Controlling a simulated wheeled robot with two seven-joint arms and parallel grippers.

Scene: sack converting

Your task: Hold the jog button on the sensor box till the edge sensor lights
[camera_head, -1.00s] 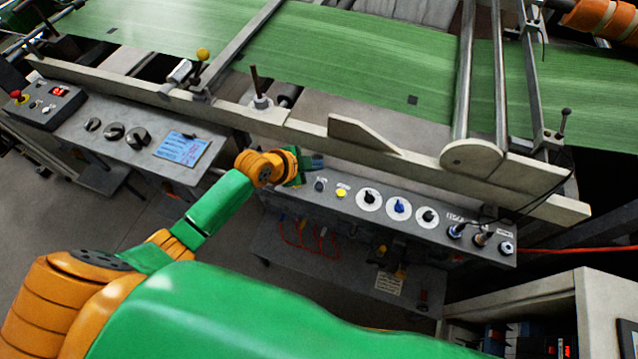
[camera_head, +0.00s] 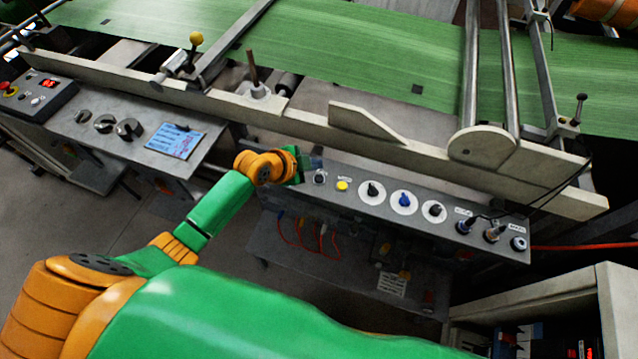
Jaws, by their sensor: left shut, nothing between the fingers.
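The sensor box (camera_head: 455,206) is a long grey panel below the machine's pale rail. Its top has a dark round button with a light rim (camera_head: 320,177) at the left end, a yellow button (camera_head: 342,186), several knobs on white dials and cable sockets at the right. The labels are too small to read. My left gripper (camera_head: 316,163) is shut and empty at the box's left end, just beside the dark button; I cannot tell whether it touches it. I cannot tell which part is the edge sensor, and no lit lamp shows on the box. My right gripper is out of view.
Green sheet material (camera_head: 340,55) runs across the machine behind the pale rail (camera_head: 290,122). A yellow-topped post (camera_head: 196,38) stands at its edge. At left are a blue paper (camera_head: 174,141) and a control box with a red button (camera_head: 12,91). A cabinet (camera_head: 570,292) stands at lower right.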

